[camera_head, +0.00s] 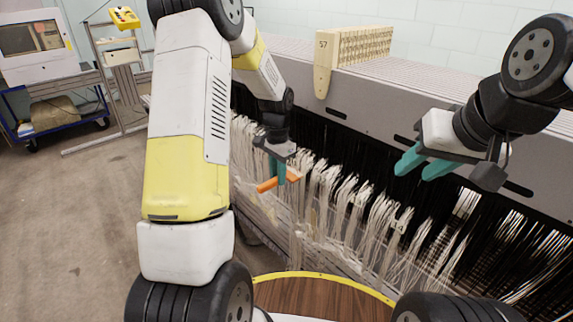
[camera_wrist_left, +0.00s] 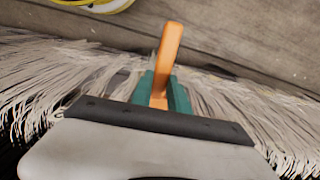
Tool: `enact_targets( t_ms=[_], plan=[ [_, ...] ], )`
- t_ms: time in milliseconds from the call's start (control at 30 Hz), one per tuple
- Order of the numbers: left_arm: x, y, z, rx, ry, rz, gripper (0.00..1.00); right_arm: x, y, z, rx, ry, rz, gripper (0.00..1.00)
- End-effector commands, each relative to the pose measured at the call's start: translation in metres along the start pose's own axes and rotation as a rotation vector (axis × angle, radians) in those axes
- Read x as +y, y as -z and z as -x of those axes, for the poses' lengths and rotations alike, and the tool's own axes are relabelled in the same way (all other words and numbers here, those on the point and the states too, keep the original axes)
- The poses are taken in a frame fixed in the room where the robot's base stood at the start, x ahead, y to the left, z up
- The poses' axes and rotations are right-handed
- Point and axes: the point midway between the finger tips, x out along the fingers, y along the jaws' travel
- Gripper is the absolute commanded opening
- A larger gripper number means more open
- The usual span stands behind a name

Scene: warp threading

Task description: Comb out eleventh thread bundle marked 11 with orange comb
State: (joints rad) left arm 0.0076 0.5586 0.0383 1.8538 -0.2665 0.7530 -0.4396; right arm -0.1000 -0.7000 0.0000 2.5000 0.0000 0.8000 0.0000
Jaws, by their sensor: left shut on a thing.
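My left gripper (camera_head: 280,172) has teal fingers and is shut on the orange comb (camera_head: 266,185) in front of the hanging white thread bundles (camera_head: 345,200). In the left wrist view the comb (camera_wrist_left: 169,52) sticks out beyond the teal fingers (camera_wrist_left: 162,92), with threads on both sides. I cannot tell whether its teeth are in the threads. No number 11 can be read on any bundle. My right gripper (camera_head: 420,165) is open and empty, its teal fingers apart, in front of the grey machine beam to the right.
The long grey machine beam (camera_head: 420,112) runs behind the threads, with a cream block marked 57 (camera_head: 325,62) on top. Black threads hang below it. A blue cart (camera_head: 60,100) and a metal rack (camera_head: 120,75) stand at the far left. The floor (camera_head: 80,210) at the left is clear.

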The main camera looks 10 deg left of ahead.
Motion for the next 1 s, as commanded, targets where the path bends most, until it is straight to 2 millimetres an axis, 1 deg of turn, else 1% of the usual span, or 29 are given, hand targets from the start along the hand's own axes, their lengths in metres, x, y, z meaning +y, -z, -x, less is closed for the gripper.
enact_targets(
  t_ms=[167, 333, 567, 800, 1000],
  plan=[
    [0.001, 0.001, -0.012, 0.002, -0.001, -0.001, 0.0, 0.0, 0.0, 0.0, 0.0, 0.0, 0.0, 0.36],
    [0.001, 0.002, -0.03, 0.003, 0.0, -0.002, 0.0, 0.0, 0.0, 0.0, 0.0, 0.0, 0.0, 0.36],
    [0.001, 0.001, -0.04, 0.003, 0.0, -0.001, 0.0, 0.0, 0.0, 0.0, 0.0, 0.0, 0.0, 0.36],
    [0.001, 0.002, -0.065, 0.001, -0.001, -0.001, 0.0, 0.0, 0.0, 0.0, 0.0, 0.0, 0.0, 0.36],
    [0.0, 0.003, -0.073, 0.002, 0.0, -0.001, 0.0, 0.0, 0.0, 0.0, 0.0, 0.0, 0.0, 0.36]
  ],
)
